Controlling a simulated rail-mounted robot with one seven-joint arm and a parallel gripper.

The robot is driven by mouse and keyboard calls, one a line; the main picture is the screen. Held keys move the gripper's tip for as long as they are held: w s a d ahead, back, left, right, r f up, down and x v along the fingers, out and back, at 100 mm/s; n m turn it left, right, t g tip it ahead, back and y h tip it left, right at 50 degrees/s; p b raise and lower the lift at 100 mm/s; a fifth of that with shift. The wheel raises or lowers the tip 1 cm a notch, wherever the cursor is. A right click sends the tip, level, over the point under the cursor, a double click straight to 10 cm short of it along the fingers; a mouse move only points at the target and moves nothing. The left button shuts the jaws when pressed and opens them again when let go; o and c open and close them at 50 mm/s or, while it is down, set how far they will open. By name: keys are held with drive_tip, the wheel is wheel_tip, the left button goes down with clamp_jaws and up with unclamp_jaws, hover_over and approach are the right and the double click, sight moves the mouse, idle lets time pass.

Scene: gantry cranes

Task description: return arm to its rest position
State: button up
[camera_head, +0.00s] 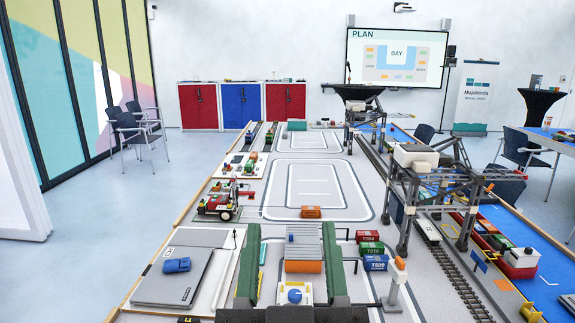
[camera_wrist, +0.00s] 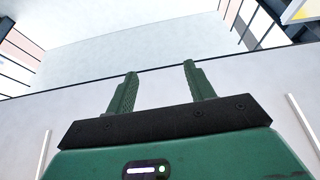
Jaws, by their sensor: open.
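My gripper (camera_head: 290,228) is at the bottom middle of the head view, with its two green fingers pointing away from the camera. The fingers are wide apart, with the table model showing between them. In the wrist view my gripper (camera_wrist: 160,68) shows two green ridged fingers on a black base, with a clear gap and nothing held. The wrist view looks past the fingertips towards pale wall and ceiling. The rest of my arm is mostly out of view, so its full pose cannot be told.
Grey gantry cranes (camera_head: 411,158) stand over rails to the right. Red, green and blue containers (camera_head: 375,262) sit right of my gripper. An orange block (camera_head: 303,267) shows between the fingers. A red vehicle (camera_head: 219,205) and a grey laptop (camera_head: 172,277) are left. The mid-table lane is mostly clear.

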drive_tip(key=s+r+t, duration=0.2)
drive_tip(key=s+r, duration=0.1)
drive_tip(key=s, duration=0.3)
wheel_tip(320, 180, up, 39)
drive_tip(key=p, duration=3.8)
drive_tip(key=shift+s+a+f+m, duration=0.15)
drive_tip(key=shift+a+f+m, duration=0.05)
drive_tip(key=shift+a+m, duration=0.15)
drive_tip(key=shift+a, duration=0.1)
